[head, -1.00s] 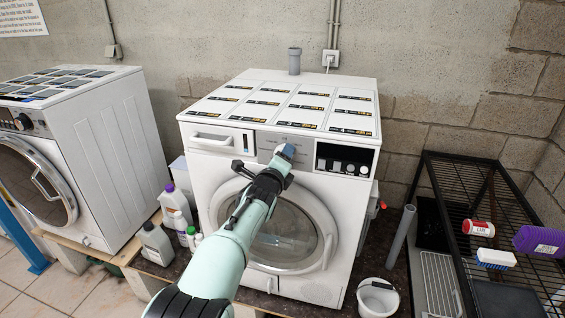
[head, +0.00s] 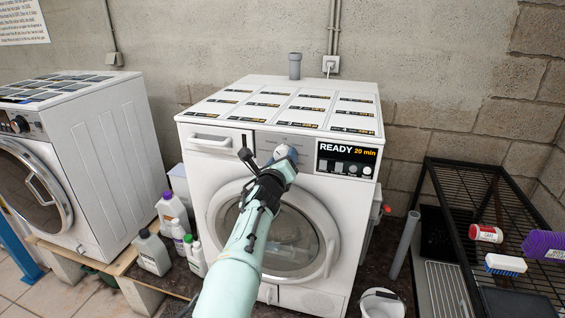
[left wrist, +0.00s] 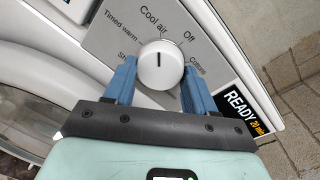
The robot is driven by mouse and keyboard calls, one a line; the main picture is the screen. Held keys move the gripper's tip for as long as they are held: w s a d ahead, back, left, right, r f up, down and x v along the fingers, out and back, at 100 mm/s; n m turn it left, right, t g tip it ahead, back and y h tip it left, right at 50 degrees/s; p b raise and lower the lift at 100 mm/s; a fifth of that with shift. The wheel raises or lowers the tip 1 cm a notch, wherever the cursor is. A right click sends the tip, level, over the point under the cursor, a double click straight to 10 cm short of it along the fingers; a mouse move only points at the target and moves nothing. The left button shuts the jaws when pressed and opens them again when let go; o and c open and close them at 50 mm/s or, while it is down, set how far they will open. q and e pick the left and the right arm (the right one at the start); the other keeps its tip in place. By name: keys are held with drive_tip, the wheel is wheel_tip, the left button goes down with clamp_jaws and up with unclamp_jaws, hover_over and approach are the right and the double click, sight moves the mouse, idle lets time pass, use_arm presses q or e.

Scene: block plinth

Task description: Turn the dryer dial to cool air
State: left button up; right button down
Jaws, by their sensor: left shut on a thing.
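The dryer (head: 330,190) is the white front-loading machine in the middle of the head view. Its round white dial (left wrist: 160,68) shows in the left wrist view, with a dark mark pointing up at the "Cool air" label (left wrist: 153,20). "Off" is to the right of that label and "Timed warm" to the left. My left gripper (left wrist: 160,75) is shut on the dial, one blue finger on each side. In the head view my left gripper (head: 286,158) covers part of the dial. The display (head: 346,160) reads "READY 20 min". My right gripper is not in view.
A second white machine (head: 105,150) stands at the left. Several bottles (head: 173,212) stand between the machines. A white bucket (head: 380,303) is on the floor at the front right. A black wire rack (head: 470,190) with a brush (head: 505,265) and other items is at the right.

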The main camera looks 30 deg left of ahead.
use_arm(q)
drive_tip(key=shift+r, duration=0.1)
drive_tip(key=o, duration=1)
drive_tip(key=shift+o, duration=0.2)
drive_tip(key=b+v, duration=0.1)
drive_tip(key=v, duration=1.2)
drive_tip(key=shift+s, duration=0.2)
